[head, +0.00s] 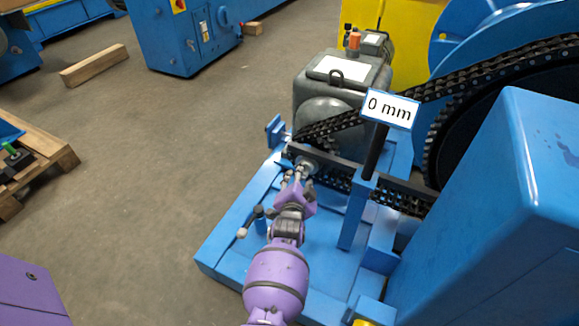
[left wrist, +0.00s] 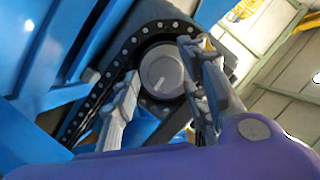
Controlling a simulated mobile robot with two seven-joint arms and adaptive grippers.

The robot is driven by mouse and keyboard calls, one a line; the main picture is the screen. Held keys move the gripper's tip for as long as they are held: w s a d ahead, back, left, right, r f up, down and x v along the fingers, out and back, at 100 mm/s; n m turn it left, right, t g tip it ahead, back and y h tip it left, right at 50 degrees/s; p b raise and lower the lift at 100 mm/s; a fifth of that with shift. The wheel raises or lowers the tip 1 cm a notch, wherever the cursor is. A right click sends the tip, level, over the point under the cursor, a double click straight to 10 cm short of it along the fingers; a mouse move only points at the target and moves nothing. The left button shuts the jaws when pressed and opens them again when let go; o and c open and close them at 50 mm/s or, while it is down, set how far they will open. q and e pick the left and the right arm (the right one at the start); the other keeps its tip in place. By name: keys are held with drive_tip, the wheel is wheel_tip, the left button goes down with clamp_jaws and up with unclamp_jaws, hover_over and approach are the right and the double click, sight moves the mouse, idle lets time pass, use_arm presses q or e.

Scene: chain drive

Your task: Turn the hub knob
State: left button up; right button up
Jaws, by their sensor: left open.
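The hub knob is a round grey knob with a light pointer line; it shows in the left wrist view (left wrist: 160,72), in front of the black chain (left wrist: 92,103). In the head view the hub knob (head: 308,165) is small and partly hidden by my gripper. My left gripper (head: 299,174) is open, with its fingers pointing at the knob. In the left wrist view one finger is left of the knob and the other right of it; I cannot tell whether either touches. My right gripper is in neither view.
A sign reading "0 mm" (head: 390,109) stands on a dark post right of my gripper. A lever with a pale knob (head: 242,233) is on the blue base (head: 222,251). A grey motor (head: 340,85) stands behind.

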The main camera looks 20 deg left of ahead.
use_arm(q)
drive_tip(key=shift+r, duration=0.1)
drive_tip(key=c, duration=1)
drive_tip(key=shift+r+p, duration=0.25)
drive_tip(key=shift+p, duration=0.3)
drive_tip(key=shift+d+n, duration=0.1)
drive_tip(key=shift+n, duration=0.2)
drive_tip(key=shift+f+p, duration=0.2)
drive_tip(key=shift+p, duration=0.1)
drive_tip(key=shift+d+f, duration=0.1)
drive_tip(key=o, duration=1)
